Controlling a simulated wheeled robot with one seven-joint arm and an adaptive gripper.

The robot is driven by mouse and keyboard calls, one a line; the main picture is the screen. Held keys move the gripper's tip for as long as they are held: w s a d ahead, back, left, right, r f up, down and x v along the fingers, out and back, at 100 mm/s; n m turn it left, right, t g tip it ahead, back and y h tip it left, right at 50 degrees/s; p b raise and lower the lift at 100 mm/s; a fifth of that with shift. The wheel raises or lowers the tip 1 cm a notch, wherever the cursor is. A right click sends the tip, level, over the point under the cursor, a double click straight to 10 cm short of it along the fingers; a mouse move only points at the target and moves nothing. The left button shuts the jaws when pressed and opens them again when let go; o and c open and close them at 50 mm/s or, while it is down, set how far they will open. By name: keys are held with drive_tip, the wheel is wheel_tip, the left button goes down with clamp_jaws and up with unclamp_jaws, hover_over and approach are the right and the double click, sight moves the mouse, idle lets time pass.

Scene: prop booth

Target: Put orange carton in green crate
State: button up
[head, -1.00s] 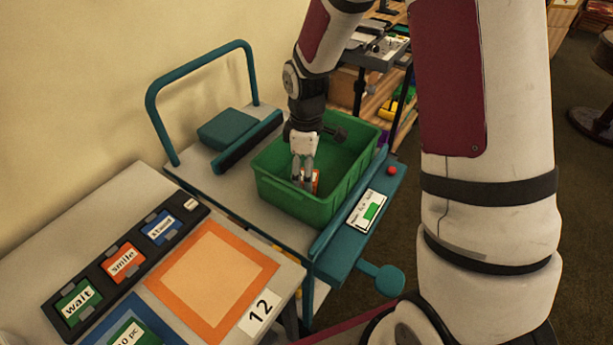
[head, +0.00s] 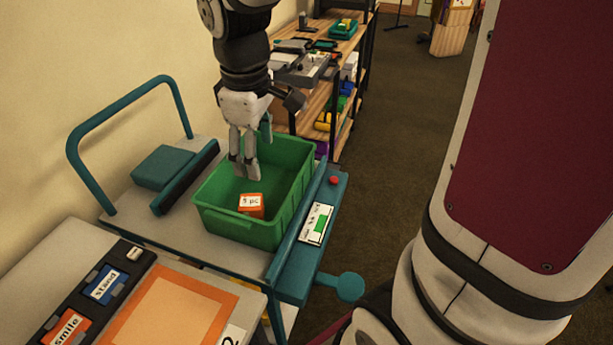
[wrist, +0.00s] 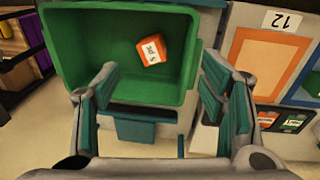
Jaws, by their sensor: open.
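The orange carton (head: 251,206) lies inside the green crate (head: 208,222), on its floor near the front wall, with a white label reading "5 pc" facing up. The carton also shows in the wrist view (wrist: 153,48), apart from the crate walls. The crate also shows there (wrist: 75,52), standing on a grey cart top. My gripper (head: 246,172) is open and empty above the crate, over and behind the carton. In the wrist view its spread fingers (wrist: 165,98) are apart, with nothing between them, and the carton lies beyond them.
The cart has a teal handle (head: 72,150), a teal block (head: 163,166) and a side panel with a red button (head: 333,180). A grey table with an orange-bordered square (head: 175,310) is at the front left. Wooden shelves (head: 345,92) stand behind; floor on the right is clear.

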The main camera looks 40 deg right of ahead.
drive_tip(key=s+r+m+t, duration=0.1)
drive_tip(key=s+r+m, duration=0.2)
drive_tip(key=s, duration=0.6)
drive_tip(key=s+r+m+t, duration=0.1)
drive_tip(key=s+r+m, duration=0.2)
drive_tip(key=s, duration=0.5)
drive_tip(key=shift+s+m+t+y, duration=0.3)
drive_tip(key=shift+s+m, duration=0.05)
drive_tip(key=shift+m, duration=0.55)
drive_tip(key=shift+r+p, duration=0.7)
drive_tip(key=shift+r, duration=0.15)
